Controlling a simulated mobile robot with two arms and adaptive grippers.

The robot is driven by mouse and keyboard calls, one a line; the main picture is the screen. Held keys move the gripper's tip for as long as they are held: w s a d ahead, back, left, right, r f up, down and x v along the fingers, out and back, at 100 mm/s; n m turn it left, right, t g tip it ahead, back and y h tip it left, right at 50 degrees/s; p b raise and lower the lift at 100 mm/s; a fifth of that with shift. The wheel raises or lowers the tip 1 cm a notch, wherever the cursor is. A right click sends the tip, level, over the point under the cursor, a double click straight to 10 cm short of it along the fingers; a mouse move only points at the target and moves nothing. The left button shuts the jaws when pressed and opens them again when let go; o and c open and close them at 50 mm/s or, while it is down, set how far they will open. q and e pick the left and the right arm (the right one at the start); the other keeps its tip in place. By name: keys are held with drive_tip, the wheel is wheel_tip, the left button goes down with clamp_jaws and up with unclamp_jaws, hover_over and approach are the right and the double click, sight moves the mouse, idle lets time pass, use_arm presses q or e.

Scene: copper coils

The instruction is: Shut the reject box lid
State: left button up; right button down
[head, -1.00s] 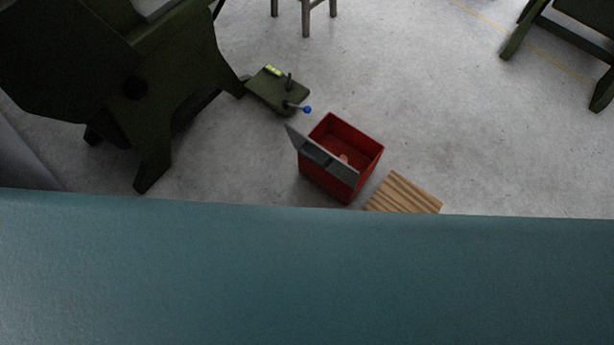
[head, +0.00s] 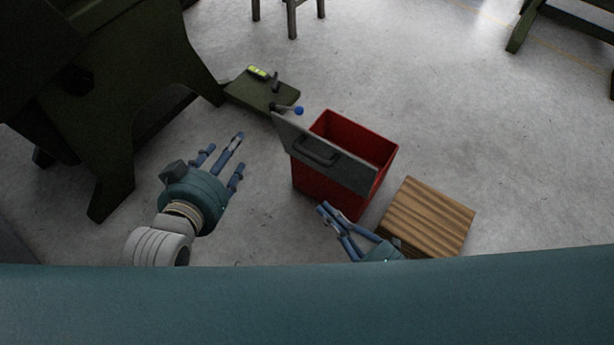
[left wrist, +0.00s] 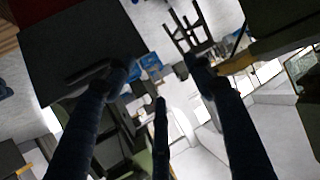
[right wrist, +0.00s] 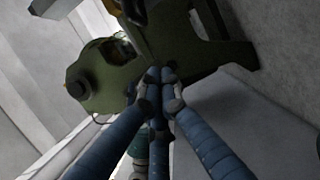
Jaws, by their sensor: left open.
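The red reject box (head: 378,148) stands on the floor with its top open. Its grey lid (head: 345,168) is raised along the near-left side, with a dark handle (head: 315,152) on its outer face. The lid also shows at the upper left of the left wrist view (left wrist: 80,45). My left gripper (head: 228,150) is open and empty, to the left of the lid and apart from it. My right gripper (head: 325,207) is low in front of the box; its fingertips meet in the right wrist view (right wrist: 157,82) with nothing visible between them. Whether it touches the box is unclear.
A slatted wooden block (head: 428,215) lies right of the box. A large dark green machine (head: 110,110) fills the left.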

use_arm(q)
drive_tip(key=w+d+r+t, duration=0.1)
drive_tip(key=r+t, duration=0.1)
drive_tip(key=r, duration=0.2)
drive_tip(key=w+d+r+t+h+b, duration=0.1)
drive_tip(key=w+r+t, duration=0.1)
drive_tip(key=r, duration=0.3)
drive_tip(key=shift+w+r+t+b, duration=0.15)
drive_tip(key=shift+r+t+b, duration=0.15)
drive_tip(key=shift+t, duration=0.1)
use_arm(e)
drive_tip(key=w+a, duration=0.3)
drive_tip(key=w, duration=0.8)
drive_tip(key=shift+a, duration=0.4)
use_arm(q)
drive_tip(key=shift+f, duration=0.1)
use_arm(e)
drive_tip(key=shift+r, duration=0.1)
